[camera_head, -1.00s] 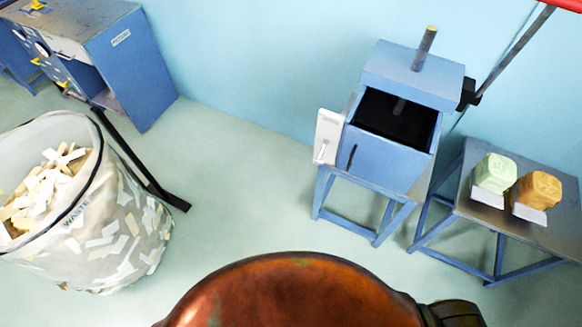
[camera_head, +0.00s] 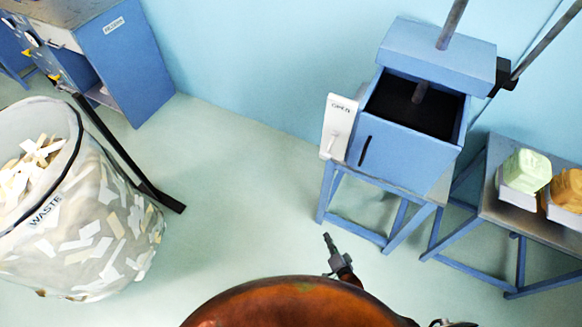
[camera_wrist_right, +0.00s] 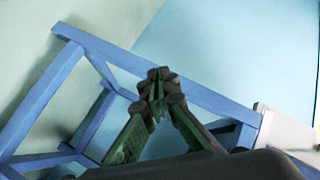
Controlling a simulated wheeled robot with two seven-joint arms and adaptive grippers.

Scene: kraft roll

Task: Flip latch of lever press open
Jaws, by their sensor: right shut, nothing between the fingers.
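The blue lever press (camera_head: 412,110) stands on a blue frame, its box open at the top under a raised blue head. A white latch plate (camera_head: 338,127) with a small handle is on the left side of the box. A dark slot shows on the front face. My right gripper (camera_head: 328,240) is low in front of the press, below and apart from the latch. In the right wrist view its fingers (camera_wrist_right: 158,80) meet at the tips and hold nothing, with the blue stand (camera_wrist_right: 205,95) behind them. A white part shows at the right edge there.
A clear waste bin (camera_head: 95,225) full of scraps stands at the left. A blue cabinet (camera_head: 130,60) is at the back left. The floor between is clear.

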